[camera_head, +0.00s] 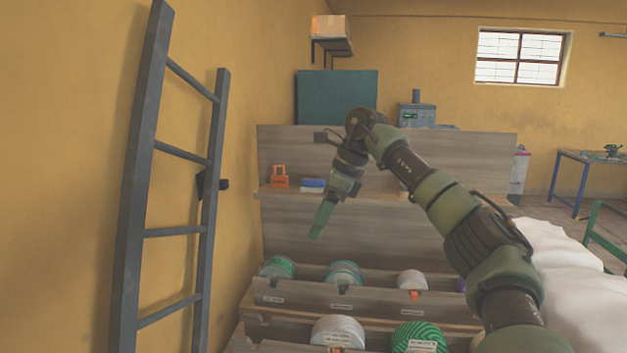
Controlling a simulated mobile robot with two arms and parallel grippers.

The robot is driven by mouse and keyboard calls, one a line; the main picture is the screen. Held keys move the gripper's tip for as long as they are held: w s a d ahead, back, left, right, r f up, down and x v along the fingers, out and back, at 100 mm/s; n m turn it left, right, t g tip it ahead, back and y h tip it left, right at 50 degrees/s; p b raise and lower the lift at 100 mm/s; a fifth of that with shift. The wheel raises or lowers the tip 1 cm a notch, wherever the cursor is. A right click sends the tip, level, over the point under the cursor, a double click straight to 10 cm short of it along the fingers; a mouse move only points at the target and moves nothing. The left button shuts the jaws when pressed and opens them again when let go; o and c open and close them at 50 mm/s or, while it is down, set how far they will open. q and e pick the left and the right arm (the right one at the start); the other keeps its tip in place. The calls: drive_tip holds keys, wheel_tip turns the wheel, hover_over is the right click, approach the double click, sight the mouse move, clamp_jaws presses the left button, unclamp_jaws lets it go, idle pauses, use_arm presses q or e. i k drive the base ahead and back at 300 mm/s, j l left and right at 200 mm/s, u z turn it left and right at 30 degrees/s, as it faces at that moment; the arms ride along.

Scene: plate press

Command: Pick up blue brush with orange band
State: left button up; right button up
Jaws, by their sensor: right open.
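My right gripper (321,220) reaches in from the lower right with its green fingers pointing down. It hangs in front of the wooden shelf unit, above the upper row of bins, open and with nothing visible in it. A small blue and white object (313,185) lies on the narrow shelf just left of my right wrist; it may be a brush, but I cannot make out an orange band on it. An orange object (279,176) stands on the same shelf to its left. My left gripper is not in view.
Below, stepped wooden bins (325,299) hold round rolls, among them a green striped one (418,337) and a white one (338,331). A dark ladder (140,160) leans at the left wall. White sacks (570,270) lie at the right.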

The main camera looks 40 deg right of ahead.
sight(308, 185)
drive_tip(key=i+l, duration=0.4)
drive_tip(key=l, duration=0.15)
drive_tip(key=i+l, duration=0.4)
drive_tip(key=l, duration=0.15)
drive_tip(key=i+l, duration=0.4)
drive_tip(key=l, duration=0.15)
